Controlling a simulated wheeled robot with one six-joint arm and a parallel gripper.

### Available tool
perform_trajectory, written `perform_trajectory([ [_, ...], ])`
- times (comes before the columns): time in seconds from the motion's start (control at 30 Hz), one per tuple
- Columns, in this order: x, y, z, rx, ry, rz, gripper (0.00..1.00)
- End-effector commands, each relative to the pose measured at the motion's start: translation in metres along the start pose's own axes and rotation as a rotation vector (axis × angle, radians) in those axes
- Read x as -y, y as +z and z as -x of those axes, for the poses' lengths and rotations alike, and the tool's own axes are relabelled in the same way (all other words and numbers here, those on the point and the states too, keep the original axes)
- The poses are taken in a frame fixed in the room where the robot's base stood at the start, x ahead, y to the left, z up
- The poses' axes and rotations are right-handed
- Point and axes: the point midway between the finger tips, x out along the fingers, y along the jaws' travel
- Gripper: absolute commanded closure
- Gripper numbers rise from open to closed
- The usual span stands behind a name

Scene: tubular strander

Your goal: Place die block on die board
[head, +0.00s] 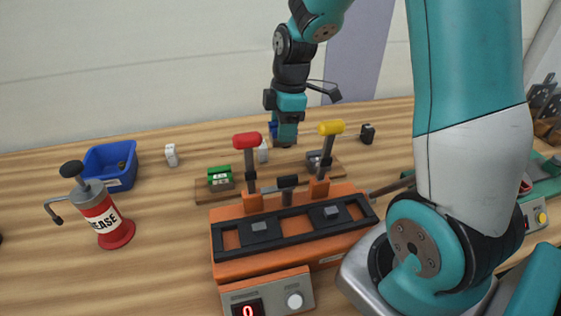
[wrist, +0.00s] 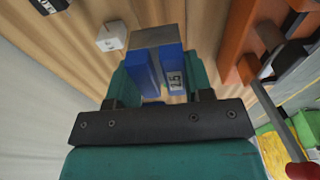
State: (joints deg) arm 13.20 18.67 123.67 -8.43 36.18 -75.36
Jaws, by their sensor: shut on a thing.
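My gripper (head: 286,140) is behind the orange machine in the head view, pointing down. It is shut on a blue die block (wrist: 173,72), which has a white label and a grey end in the wrist view. In the head view only a bit of the blue block (head: 272,130) shows beside the fingers. The die board (head: 205,195) is a wooden strip behind the machine. A green die block (head: 220,178) sits on its left part and a grey one (head: 314,160) on its right part. The machine's levers hide the board's middle. I cannot tell the held block's height above it.
The orange machine (head: 290,260) with red and yellow lever knobs stands in front of the board. A blue bin (head: 110,168) and a red grease pump (head: 108,222) stand left. A white block (head: 171,155) and a black block (head: 367,134) lie on the table.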

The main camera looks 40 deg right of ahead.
Motion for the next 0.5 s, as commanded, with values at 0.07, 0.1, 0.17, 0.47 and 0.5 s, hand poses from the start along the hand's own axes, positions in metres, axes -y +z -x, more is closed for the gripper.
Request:
perform_trajectory([
  [0.07,0.001,0.003,-0.021,0.001,-0.005,0.000,0.96],
  [0.1,0.001,0.004,-0.031,0.001,-0.005,0.000,0.96],
  [0.17,0.001,0.005,-0.042,0.001,-0.004,0.000,0.96],
  [0.47,0.000,0.008,-0.071,0.000,-0.001,0.001,0.96],
  [0.5,0.000,0.009,-0.078,0.000,-0.002,0.001,0.96],
])
